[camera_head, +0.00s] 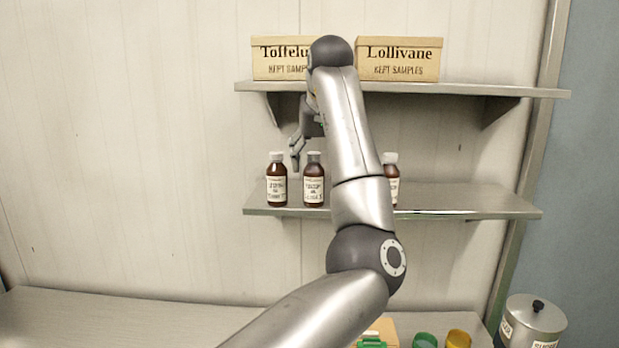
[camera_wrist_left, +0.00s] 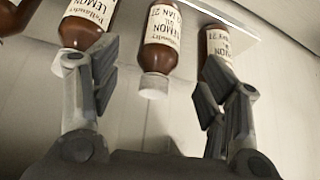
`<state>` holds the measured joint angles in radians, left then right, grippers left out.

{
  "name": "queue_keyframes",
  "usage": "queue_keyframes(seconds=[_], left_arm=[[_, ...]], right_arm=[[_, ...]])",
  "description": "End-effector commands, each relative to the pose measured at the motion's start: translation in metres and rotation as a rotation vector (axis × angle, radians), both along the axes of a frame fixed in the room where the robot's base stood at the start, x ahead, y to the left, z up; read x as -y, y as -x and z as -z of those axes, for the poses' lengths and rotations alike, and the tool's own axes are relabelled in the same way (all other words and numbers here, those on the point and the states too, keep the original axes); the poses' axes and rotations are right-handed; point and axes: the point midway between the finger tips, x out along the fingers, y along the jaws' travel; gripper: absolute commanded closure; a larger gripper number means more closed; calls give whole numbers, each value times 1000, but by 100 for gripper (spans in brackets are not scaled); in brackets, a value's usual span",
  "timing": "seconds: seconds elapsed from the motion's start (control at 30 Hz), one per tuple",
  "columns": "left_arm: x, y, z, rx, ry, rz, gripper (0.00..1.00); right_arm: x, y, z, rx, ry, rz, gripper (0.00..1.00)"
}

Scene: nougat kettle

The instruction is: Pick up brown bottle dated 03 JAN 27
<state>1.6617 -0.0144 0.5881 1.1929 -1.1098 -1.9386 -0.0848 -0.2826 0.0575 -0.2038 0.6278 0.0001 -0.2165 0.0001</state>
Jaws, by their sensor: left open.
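Brown bottles with white caps and white labels stand on the lower shelf; a left one (camera_head: 277,190), a second one (camera_head: 314,190) and one partly behind my arm (camera_head: 392,180) show in the head view. The left wrist view shows them upside down. There, the middle bottle (camera_wrist_left: 159,55) lies between my fingers in the picture, its label partly reading "JAN 27"; the day is not clear. A left bottle (camera_wrist_left: 84,30) reads "LEMON". A right bottle (camera_wrist_left: 220,45) has a label ending in "27". My left gripper (camera_head: 296,150) is open and empty, close to the bottle tops. My right gripper is not visible.
The upper shelf (camera_head: 500,90) holds two cardboard boxes, "Toffelu..." (camera_head: 280,58) and "Lollivane" (camera_head: 398,58), above the bottles. My left arm hides part of the lower shelf (camera_head: 470,200). A metal canister (camera_head: 535,322) and green and yellow cups stand at lower right.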

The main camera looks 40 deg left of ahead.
Motion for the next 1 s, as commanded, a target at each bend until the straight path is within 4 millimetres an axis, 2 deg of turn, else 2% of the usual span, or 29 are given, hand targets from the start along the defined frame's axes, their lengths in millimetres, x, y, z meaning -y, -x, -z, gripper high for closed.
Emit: queue_keyframes(seconds=[0.17, 0.33, 0.47, 0.57, 0.8, 1.0], left_arm=[[-11, -8, 21, -4, 2, -1, 31], [-20, -16, 40, -2, 1, 0, 31], [-23, -19, 45, -2, 0, 0, 31], [-27, -21, 50, -2, -1, 0, 31], [-39, -32, 73, -3, 0, 2, 31], [-45, -37, 86, -1, -2, 1, 31]], right_arm=[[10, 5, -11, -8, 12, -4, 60], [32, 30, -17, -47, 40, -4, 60], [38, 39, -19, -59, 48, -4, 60], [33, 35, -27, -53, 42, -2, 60], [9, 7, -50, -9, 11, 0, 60], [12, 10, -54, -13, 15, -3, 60]])
